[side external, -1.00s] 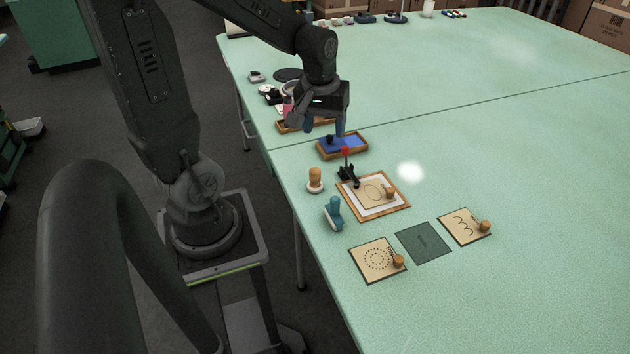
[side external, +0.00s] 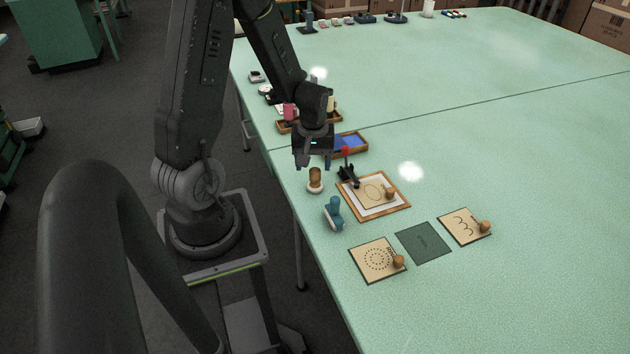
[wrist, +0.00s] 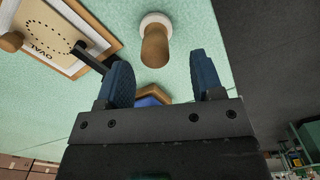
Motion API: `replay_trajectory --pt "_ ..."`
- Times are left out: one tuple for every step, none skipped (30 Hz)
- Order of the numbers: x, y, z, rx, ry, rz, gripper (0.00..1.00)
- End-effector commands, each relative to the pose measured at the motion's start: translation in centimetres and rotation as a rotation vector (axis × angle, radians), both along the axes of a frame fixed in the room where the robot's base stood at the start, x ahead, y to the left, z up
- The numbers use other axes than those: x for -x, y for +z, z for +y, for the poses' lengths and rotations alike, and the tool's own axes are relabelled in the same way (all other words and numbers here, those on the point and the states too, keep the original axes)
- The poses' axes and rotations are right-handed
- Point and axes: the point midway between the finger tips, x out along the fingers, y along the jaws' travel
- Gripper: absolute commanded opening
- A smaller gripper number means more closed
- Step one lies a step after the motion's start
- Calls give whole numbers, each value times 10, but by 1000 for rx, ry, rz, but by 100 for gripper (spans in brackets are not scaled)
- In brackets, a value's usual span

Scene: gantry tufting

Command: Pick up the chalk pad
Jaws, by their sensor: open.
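A pad with a wooden knob handle and a white round base, which looks like the chalk pad (side external: 315,181), stands upright on the table near its left edge. My gripper (side external: 314,162) is just above it, pointing down, open and empty. In the wrist view the pad (wrist: 155,45) lies beyond and between my two blue fingertips (wrist: 161,75), apart from both. A teal-handled tool with a pale base (side external: 333,213) stands nearer the camera; I cannot rule it out as the chalk pad.
A framed board with an oval stencil (side external: 398,208) lies right of the pad, with a black clamp (side external: 348,175) at its edge. A wooden tray with blue inside (side external: 352,141) is behind. Two stencil cards (side external: 371,262) (side external: 458,228) flank a dark green mat (side external: 424,243). The right side is clear.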

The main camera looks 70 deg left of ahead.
Motion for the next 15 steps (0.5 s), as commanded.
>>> replay_trajectory --pt "0 -5 -1 1 -1 2 61" --pt "0 -8 -2 2 -1 3 61" --pt "-1 -14 -3 3 -2 4 61" --pt "-1 -18 -4 3 -2 5 61" --pt "-2 -23 -5 3 -2 5 61" --pt "-2 -28 -5 3 -3 5 61" --pt "-3 -32 -6 3 -3 5 61" --pt "-3 -36 -5 2 -2 4 61" --pt "-3 -40 -5 2 -1 4 61" --pt "-3 -43 -5 1 -1 4 61" --pt "-3 -46 -5 1 -1 4 61" --pt "-3 -48 -5 0 -1 3 61" --pt "-3 -49 -4 -1 -1 2 61" --pt "-3 -50 -4 -2 -1 1 61" --pt "-3 -50 -4 -2 -1 0 61"
